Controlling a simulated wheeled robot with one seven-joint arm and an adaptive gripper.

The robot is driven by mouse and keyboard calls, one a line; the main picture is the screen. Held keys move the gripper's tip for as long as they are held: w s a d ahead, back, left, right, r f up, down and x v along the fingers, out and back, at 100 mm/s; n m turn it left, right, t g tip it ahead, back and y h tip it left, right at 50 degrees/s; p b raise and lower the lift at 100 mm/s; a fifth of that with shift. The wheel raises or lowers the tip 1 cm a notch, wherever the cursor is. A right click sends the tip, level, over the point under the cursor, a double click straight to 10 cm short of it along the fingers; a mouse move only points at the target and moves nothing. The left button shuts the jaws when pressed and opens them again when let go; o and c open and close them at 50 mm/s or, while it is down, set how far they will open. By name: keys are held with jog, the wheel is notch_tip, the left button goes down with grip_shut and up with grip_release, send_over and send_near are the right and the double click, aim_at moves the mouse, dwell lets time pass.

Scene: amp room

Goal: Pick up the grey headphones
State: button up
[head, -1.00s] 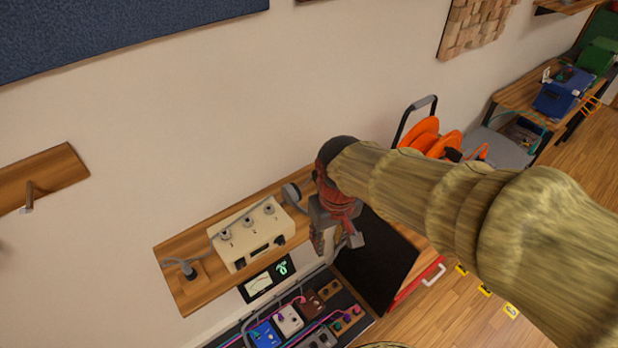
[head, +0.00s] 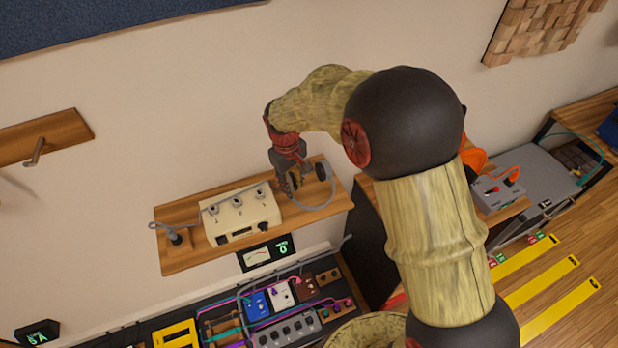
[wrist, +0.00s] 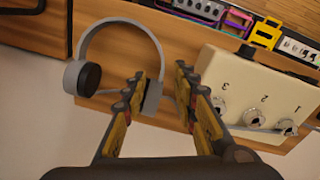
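The grey headphones (head: 325,203) lie on the wooden wall shelf (head: 190,258), right of a cream box. In the wrist view their grey band (wrist: 112,24) curves away from me, with a dark-padded ear cup (wrist: 83,78) at the left. The other ear cup (wrist: 152,98) shows just inside my left finger, between the fingers in the picture. I cannot tell whether it touches. My gripper (head: 289,190) points down at the headphones; in the wrist view its fingers (wrist: 160,74) are spread apart and hold nothing.
The wall is right behind the shelf. Below are a pedalboard (head: 285,330) and a small meter (head: 257,256).

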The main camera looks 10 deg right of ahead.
jog(key=f, duration=0.7)
jog(key=shift+w+f, duration=0.15)
jog(key=shift+w, duration=0.05)
jog(key=shift+c, duration=0.2)
grip_shut()
dwell(0.4)
